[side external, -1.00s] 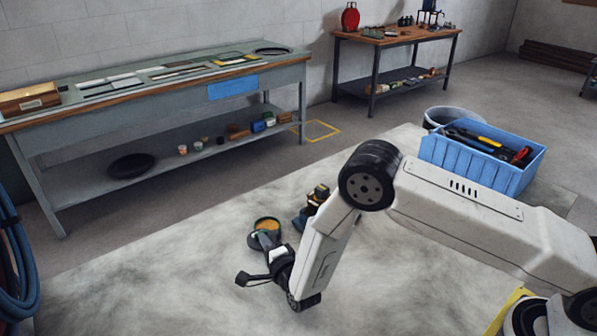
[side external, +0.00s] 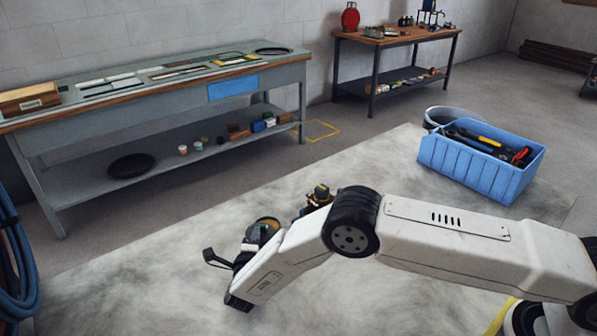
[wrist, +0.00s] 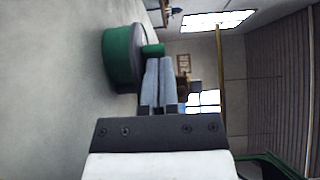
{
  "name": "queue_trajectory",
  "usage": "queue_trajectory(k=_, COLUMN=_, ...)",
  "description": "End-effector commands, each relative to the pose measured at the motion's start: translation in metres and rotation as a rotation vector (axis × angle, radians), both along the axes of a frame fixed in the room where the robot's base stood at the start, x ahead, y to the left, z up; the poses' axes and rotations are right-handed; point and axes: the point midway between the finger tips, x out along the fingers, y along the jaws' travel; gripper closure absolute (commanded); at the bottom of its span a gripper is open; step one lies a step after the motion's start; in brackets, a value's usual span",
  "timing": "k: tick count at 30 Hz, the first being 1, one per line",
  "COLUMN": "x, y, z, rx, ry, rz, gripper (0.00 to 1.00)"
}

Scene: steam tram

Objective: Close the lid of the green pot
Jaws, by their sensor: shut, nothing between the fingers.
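The green pot (side external: 268,221) stands on the pale floor mat, with an orange-brown patch inside its rim; my gripper and wrist partly hide it in the side view. In the wrist view, which is rolled sideways, the pot (wrist: 118,58) is left of the fingers, its side green with a dark grey band at the top. A small green piece (wrist: 153,50) shows at the fingertips; I cannot tell whether it belongs to the lid or whether the fingers touch it. The lid's position is unclear. My gripper (wrist: 160,62) is shut and empty, close to the pot.
A small dark and brass model (side external: 319,196) stands just behind the pot. A blue crate of tools (side external: 470,172) is at the right. A long workbench (side external: 150,100) stands at the back left. The mat's left front is clear.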

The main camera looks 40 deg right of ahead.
Motion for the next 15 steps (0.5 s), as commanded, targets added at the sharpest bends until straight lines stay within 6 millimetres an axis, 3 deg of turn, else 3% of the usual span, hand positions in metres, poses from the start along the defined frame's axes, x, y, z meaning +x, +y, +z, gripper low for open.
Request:
queue_trajectory(k=6, x=0.006, y=-0.001, z=-0.001, rx=0.001, ry=-0.001, rz=-0.092, gripper=1.00)
queue_trajectory(k=15, x=0.017, y=-0.006, z=0.000, rx=0.001, ry=-0.001, rz=-0.089, gripper=1.00)
